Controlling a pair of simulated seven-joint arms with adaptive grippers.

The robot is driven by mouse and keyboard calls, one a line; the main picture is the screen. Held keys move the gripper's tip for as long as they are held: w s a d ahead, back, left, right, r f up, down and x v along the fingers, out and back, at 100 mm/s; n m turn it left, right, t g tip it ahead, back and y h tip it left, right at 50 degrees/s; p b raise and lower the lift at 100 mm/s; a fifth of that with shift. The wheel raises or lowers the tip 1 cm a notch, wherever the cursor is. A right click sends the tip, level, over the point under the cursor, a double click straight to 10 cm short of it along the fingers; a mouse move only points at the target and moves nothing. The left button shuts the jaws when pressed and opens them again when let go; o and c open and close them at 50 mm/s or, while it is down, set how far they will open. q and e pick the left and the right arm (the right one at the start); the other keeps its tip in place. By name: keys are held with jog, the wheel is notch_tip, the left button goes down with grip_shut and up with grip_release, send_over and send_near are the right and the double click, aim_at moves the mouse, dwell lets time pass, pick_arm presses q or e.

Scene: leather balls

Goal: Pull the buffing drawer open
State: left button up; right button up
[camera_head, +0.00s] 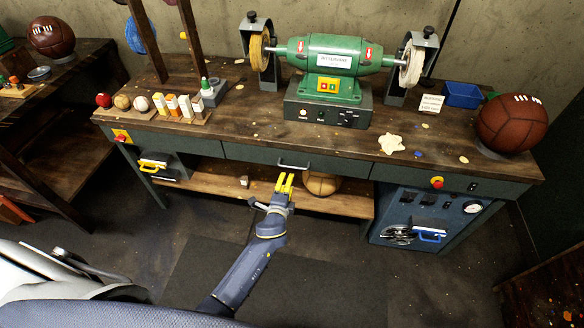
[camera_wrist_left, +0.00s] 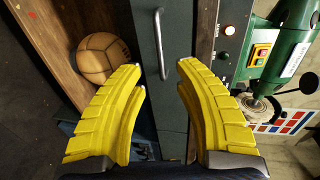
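The buffing drawer (camera_head: 250,155) is a dark green-grey front under the middle of the workbench; it looks shut, level with the bench front. Its metal bar handle (camera_head: 293,167) is at the middle of the front. In the left wrist view the handle (camera_wrist_left: 160,45) stands upright in the picture, beyond and between the fingertips. My left gripper (camera_head: 285,182) is just in front of and slightly below the handle, yellow fingers apart, with nothing between them. Both fingers also show in the left wrist view (camera_wrist_left: 160,75). My right gripper is not in view.
A green buffing machine (camera_head: 333,62) stands on the bench (camera_head: 240,130) above the drawer. A tan ball (camera_head: 322,184) lies on the lower shelf (camera_head: 225,187), behind and right of the gripper. A blue-grey cabinet (camera_head: 425,215) is at the right. The floor before the drawer is clear.

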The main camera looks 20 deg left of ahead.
aim_at(292, 167)
pick_arm(q)
jog(key=x, duration=1)
jog(key=shift+c, duration=0.3)
grip_shut()
